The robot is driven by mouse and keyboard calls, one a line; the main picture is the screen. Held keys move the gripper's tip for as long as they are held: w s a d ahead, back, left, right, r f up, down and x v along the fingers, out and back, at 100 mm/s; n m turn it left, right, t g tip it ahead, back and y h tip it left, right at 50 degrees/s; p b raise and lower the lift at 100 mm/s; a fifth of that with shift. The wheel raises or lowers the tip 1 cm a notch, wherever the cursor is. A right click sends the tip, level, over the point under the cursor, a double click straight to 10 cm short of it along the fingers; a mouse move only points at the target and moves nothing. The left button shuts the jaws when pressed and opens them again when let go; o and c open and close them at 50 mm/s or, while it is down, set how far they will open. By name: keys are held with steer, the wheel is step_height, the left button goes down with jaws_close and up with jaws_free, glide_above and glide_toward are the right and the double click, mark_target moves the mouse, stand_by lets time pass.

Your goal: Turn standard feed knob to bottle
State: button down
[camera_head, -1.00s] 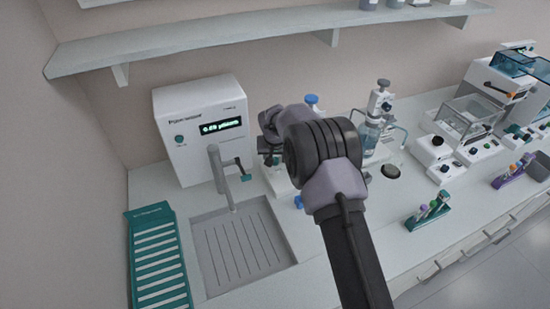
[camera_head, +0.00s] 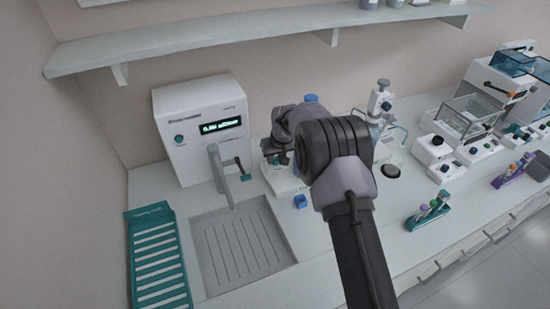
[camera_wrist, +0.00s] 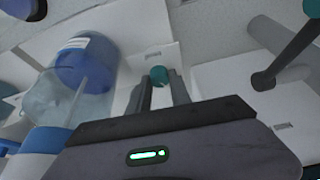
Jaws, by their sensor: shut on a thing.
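A small teal knob (camera_wrist: 159,75) sits between the fingertips of my gripper (camera_wrist: 160,92) in the wrist view. The gripper is shut on it. I cannot read any marking that shows which way the knob points. A clear bottle (camera_wrist: 72,85) with blue inside stands to the left of the fingers in the wrist view. In the head view my own arm hides the fingertips, the knob and much of the apparatus. A blue cap (camera_head: 311,98) shows above the arm.
A sink (camera_head: 240,250) with a grey tap (camera_head: 217,165) lies left of my arm, beside a white unit with a lit display (camera_head: 221,126). A teal rack (camera_head: 160,265) is at the far left.

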steer(key=shift+n+y+b, duration=0.4)
steer(key=shift+n+b, duration=0.05)
steer(key=shift+n, duration=0.65)
steer(key=c, duration=1.2)
jaws_free()
